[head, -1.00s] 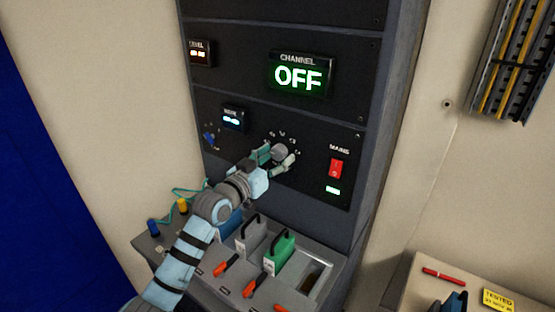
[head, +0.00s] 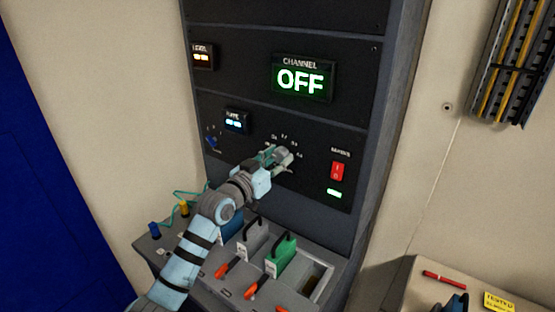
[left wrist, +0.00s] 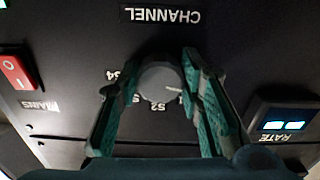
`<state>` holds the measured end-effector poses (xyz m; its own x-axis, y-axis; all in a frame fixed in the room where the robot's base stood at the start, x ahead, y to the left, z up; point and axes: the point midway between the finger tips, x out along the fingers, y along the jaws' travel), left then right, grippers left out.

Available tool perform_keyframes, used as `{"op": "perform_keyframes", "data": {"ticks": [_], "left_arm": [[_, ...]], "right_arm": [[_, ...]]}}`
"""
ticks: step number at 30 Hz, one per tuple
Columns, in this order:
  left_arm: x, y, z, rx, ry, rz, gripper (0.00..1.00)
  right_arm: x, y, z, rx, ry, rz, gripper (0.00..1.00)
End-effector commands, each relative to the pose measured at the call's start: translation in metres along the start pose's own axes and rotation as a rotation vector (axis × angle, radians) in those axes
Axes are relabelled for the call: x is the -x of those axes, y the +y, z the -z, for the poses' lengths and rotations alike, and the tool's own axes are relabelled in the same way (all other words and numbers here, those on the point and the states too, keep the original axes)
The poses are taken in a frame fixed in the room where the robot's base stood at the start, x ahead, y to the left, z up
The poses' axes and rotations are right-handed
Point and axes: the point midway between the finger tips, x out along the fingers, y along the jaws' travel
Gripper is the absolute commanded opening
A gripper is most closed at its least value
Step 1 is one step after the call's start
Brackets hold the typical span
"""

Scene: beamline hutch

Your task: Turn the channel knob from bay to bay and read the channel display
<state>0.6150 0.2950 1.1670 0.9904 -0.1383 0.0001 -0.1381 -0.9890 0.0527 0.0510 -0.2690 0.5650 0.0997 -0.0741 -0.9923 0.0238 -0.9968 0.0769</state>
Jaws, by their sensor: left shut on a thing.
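The round grey channel knob (left wrist: 160,80) sits on the black panel, with a small white mark on its face. My left gripper (head: 277,157) is shut on it, one green finger on each side. In the left wrist view the gripper (left wrist: 158,95) and panel appear upside down. Position labels such as S2 and S4 show around the knob; others are hidden by the fingers. In the head view the fingers mostly cover the knob. The channel display (head: 301,80) above reads OFF in green. My right gripper is not in view.
The red mains switch (head: 337,171) is right of the knob. The rate display (head: 236,121) and a small blue knob (head: 212,142) are to the left. Below, a sloped shelf holds a green handled block (head: 282,253), a grey one (head: 254,240) and orange levers.

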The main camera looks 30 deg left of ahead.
Motion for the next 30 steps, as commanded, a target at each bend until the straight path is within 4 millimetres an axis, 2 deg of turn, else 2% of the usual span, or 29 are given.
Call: {"op": "perform_keyframes", "data": {"ticks": [8,18,30], "left_arm": [[0.0,-0.001,-0.002,-0.147,0.001,-0.001,0.06],[0.0,-0.002,-0.002,-0.418,-0.001,0.0,0.06],[0.0,-0.002,-0.001,-0.629,-0.001,0.0,0.06]], "right_arm": [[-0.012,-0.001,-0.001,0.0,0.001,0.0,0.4],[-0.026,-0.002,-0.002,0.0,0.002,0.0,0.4],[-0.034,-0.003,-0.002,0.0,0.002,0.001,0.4]]}}
